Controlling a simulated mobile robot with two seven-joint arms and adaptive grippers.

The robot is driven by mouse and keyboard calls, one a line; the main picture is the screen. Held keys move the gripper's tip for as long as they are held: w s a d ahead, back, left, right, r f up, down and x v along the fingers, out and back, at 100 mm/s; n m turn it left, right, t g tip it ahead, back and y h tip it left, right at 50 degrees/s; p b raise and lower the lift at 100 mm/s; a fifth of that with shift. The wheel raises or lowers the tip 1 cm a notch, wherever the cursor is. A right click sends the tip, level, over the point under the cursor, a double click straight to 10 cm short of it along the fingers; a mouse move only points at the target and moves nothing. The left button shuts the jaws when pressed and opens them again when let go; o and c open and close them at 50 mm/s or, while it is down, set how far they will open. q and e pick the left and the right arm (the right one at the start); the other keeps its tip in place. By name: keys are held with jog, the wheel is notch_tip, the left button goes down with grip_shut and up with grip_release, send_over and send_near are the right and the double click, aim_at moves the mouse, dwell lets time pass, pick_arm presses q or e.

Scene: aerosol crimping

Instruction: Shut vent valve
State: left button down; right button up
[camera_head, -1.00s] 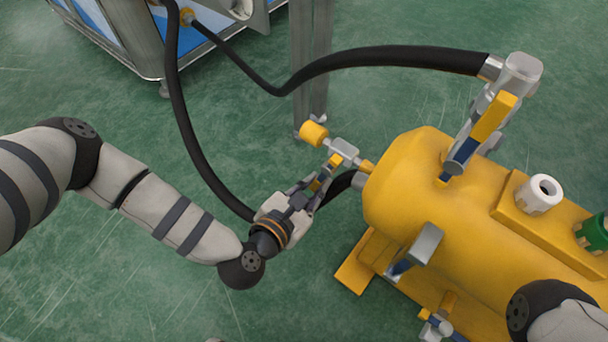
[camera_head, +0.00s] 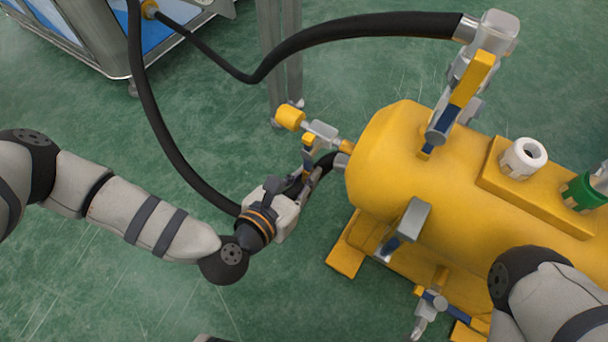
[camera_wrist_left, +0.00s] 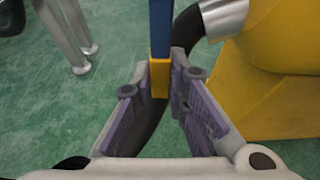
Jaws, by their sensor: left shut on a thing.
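The vent valve (camera_head: 322,132) is a grey fitting with a yellow cap (camera_head: 290,117) on its outer end, on the left end of a yellow tank (camera_head: 400,160). Its blue handle with a yellow end (camera_wrist_left: 160,76) shows in the left wrist view, with the end between my fingers. My left gripper (camera_head: 297,183) is just below the valve and shut on the handle. My fingers partly hide the handle in the head view. My right forearm is at the lower right, and its gripper is out of view.
A black hose (camera_head: 165,135) passes behind my left gripper to the tank end. Another hose (camera_head: 350,32) runs to a larger valve (camera_head: 462,85) on top. A grey-lever valve (camera_head: 408,222) sticks out of the tank's near side. Green floor is clear at lower left.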

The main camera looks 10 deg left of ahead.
pick_arm(q)
jog(key=shift+s+d+f, duration=0.15)
jog(key=shift+s, duration=0.15)
jog(key=c, duration=1.6)
grip_release()
jog(key=shift+c, duration=0.2)
jog(key=shift+o, duration=0.3)
jog(key=shift+w, duration=0.1)
jog(key=v, duration=1.2)
jog(key=shift+r, duration=0.2)
